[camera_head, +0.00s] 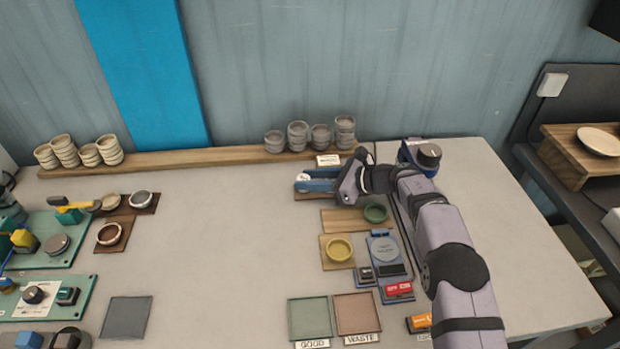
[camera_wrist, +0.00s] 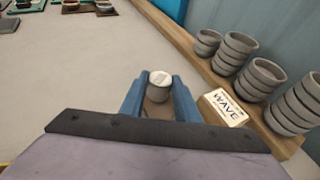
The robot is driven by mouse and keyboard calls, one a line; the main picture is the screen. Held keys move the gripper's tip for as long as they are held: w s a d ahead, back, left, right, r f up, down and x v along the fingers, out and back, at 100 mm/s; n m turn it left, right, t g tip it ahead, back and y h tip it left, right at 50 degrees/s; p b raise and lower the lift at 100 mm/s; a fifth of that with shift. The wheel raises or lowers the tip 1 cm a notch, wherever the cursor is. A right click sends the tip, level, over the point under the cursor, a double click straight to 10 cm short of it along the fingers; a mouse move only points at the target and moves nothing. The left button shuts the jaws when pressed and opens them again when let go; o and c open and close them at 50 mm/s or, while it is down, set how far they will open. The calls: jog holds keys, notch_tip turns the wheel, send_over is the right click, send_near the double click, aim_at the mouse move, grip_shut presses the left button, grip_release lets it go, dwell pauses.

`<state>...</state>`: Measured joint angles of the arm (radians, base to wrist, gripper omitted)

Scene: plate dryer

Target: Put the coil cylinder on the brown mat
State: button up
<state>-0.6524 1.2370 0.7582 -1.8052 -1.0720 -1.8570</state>
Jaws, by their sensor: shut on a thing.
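My gripper (camera_head: 305,181) is at the back of the table, left of my arm, with its blue fingers pointing left.
A wooden shelf (camera_head: 200,158) with stacked grey cups (camera_wrist: 236,55) and a "WAVE" sign (camera_wrist: 226,108) runs close behind the gripper. Nearer are a green dish (camera_head: 375,213), a yellow dish (camera_head: 339,249) and a blue scale (camera_head: 385,253). The table's middle is clear.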

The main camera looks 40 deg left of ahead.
jog(key=shift+f+b, duration=0.55)
jog(key=shift+b, duration=0.15)
jog(key=o, duration=1.6)
jog(key=shift+c, duration=0.2)
jog(key=shift+r, duration=0.1)
notch_tip(320, 180, up, 7)
jog(key=p, duration=0.2)
